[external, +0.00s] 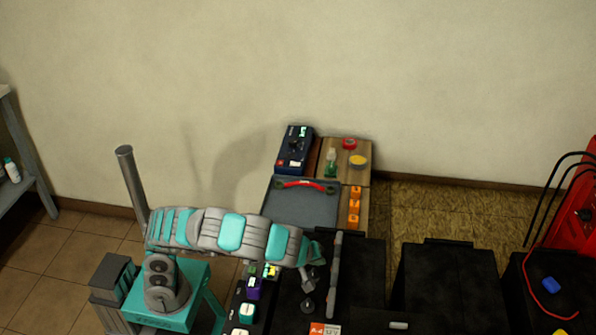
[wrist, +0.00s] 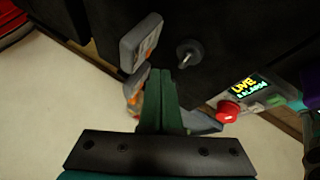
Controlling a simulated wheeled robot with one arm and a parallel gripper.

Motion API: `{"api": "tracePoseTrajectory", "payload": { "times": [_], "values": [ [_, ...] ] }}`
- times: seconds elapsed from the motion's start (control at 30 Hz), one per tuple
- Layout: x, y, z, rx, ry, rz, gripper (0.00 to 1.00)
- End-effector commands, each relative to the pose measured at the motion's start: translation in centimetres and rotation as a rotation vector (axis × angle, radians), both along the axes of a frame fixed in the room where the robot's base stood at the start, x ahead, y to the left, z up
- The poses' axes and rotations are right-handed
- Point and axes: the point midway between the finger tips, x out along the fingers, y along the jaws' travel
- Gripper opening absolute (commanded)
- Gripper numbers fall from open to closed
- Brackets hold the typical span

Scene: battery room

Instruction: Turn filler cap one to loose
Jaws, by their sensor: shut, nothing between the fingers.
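My gripper (external: 314,283) is over the black battery top at the lower middle of the external view. In the wrist view its two green fingers (wrist: 160,75) are pressed together with nothing between them. A dark round knob (external: 308,306) stands on the battery just below the gripper. In the wrist view a grey knob or stud (wrist: 189,53) stands up from the black top (wrist: 215,25), apart from the fingertips. I cannot tell which fitting is filler cap one, or read its setting.
A long grey bar (external: 335,275) lies just right of my gripper. A lit display (wrist: 246,92) and a red button (wrist: 229,111) show in the wrist view. A grey tray (external: 300,210) with a red handle stands behind. Another black battery (external: 445,285) is at right.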

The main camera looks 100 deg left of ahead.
Motion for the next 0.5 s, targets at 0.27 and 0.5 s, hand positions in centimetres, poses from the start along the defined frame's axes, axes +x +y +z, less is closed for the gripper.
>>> {"api": "tracePoseTrajectory", "payload": {
  "times": [0.27,0.5],
  "values": [
    [0.4,-1.1,2.5,-0.003,-0.003,-0.002,0.00],
    [1.0,-2.6,4.3,-0.003,0.001,-0.002,0.00]
  ]
}}
